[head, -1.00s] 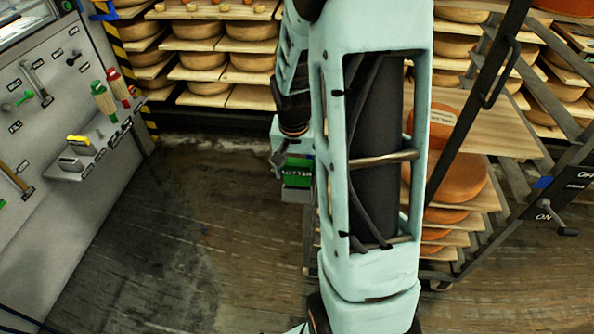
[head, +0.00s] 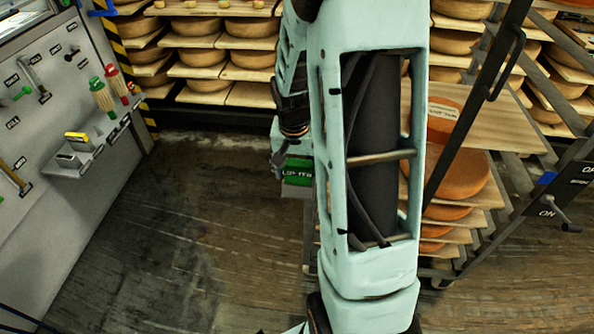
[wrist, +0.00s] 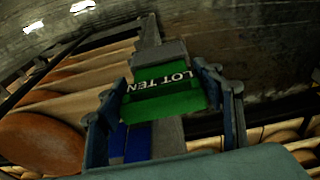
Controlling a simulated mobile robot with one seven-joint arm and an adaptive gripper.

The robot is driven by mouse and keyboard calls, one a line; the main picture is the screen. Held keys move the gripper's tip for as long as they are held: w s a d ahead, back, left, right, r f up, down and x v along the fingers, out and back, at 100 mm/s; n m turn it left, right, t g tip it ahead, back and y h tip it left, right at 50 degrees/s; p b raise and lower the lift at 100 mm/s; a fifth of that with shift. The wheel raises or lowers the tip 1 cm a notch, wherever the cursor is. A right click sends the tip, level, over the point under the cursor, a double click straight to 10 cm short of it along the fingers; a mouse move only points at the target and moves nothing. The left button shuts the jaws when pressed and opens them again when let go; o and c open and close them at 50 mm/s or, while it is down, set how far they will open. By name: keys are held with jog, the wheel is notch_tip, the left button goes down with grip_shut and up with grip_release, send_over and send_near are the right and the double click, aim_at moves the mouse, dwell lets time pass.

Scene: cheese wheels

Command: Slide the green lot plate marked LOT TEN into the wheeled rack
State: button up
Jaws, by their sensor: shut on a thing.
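The green plate (head: 298,171) with white lettering shows left of my upright arm link in the head view, with a grey part under it. In the wrist view the green plate (wrist: 168,92) reads LOT TEN and sits between the two fingers of my gripper (wrist: 166,100), which is shut on it. In the head view my gripper (head: 281,160) is partly hidden by my arm. The wheeled rack (head: 475,247) stands to the right, with orange cheese wheels on wooden boards. My arm hides its left side. The plate appears held in the air, left of the rack.
A grey tool panel (head: 60,215) with hanging tools and a small ledge (head: 85,158) stands at the left. Fixed shelves of cheese wheels (head: 203,58) line the back. The wooden floor (head: 190,240) between panel and rack is clear.

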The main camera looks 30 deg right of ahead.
aim_at(297, 186)
jog(key=shift+f+b, duration=1.55)
jog(key=shift+f, duration=0.5)
jog(key=o, duration=1.3)
notch_tip(297, 186, up, 12)
jog(key=s+a, duration=0.1)
jog(key=shift+s, duration=0.2)
jog(key=shift+a, duration=0.1)
